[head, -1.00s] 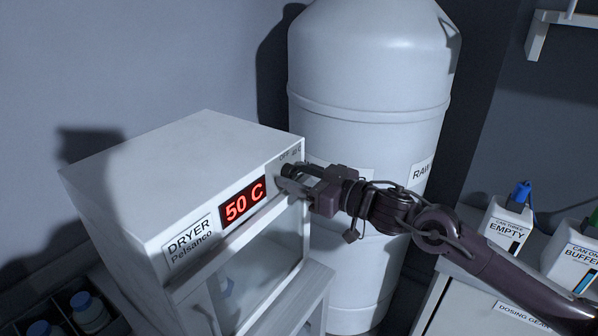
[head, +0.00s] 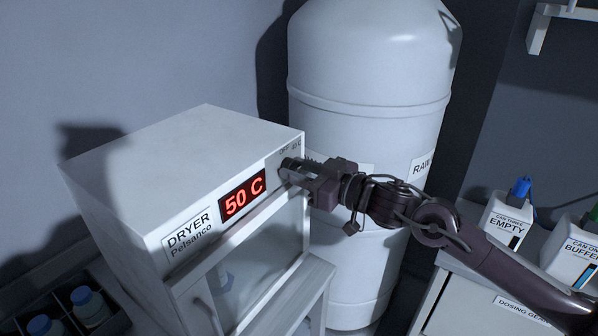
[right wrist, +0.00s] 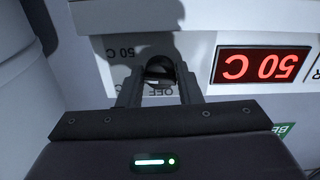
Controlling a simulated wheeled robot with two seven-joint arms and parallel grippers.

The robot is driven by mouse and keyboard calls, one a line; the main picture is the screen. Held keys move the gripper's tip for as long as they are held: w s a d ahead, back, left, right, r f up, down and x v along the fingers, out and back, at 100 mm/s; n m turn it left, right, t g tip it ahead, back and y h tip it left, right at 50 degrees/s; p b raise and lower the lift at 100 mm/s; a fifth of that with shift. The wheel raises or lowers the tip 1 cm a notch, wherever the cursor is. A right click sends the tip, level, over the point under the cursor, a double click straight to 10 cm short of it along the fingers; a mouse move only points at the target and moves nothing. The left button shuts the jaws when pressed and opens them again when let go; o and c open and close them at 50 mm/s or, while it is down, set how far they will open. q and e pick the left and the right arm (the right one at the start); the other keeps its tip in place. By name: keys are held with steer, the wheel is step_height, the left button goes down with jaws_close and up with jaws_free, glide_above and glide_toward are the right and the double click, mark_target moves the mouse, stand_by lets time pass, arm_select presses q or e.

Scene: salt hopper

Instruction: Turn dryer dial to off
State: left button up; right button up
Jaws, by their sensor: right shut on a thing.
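The white dryer (head: 140,200) stands at the left in the head view. Its red display (head: 243,196) reads 50 C, and it also shows upside down in the right wrist view (right wrist: 262,65). The dark round dial (right wrist: 160,72) is on the front panel, right of the display in the head view, with OFF and 50 C marks around it. My right gripper (head: 288,169) is shut on the dial, one finger on each side in the right wrist view (right wrist: 160,90). The dial's pointer setting is hard to make out. My left gripper is not in view.
A tall white tank (head: 370,120) marked RAW stands just behind the right arm. White cans (head: 507,222) sit on a cabinet at the right. A dark crate with bottles (head: 88,306) is at the lower left. The dryer door (head: 250,270) is below the panel.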

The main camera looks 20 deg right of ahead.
steer(key=shift+d+n+b, duration=0.1)
steer(key=shift+n+b, duration=6.8)
steer(key=shift+n, duration=2.7)
steer(key=o, duration=0.9)
steer(key=shift+r, duration=0.1)
steer(key=shift+o, duration=0.2)
steer(key=b+v, duration=0.4)
steer(key=v, duration=0.3)
steer(key=shift+s+d+b, duration=0.2)
steer(key=shift+s+b, duration=0.1)
steer(key=shift+b, duration=0.05)
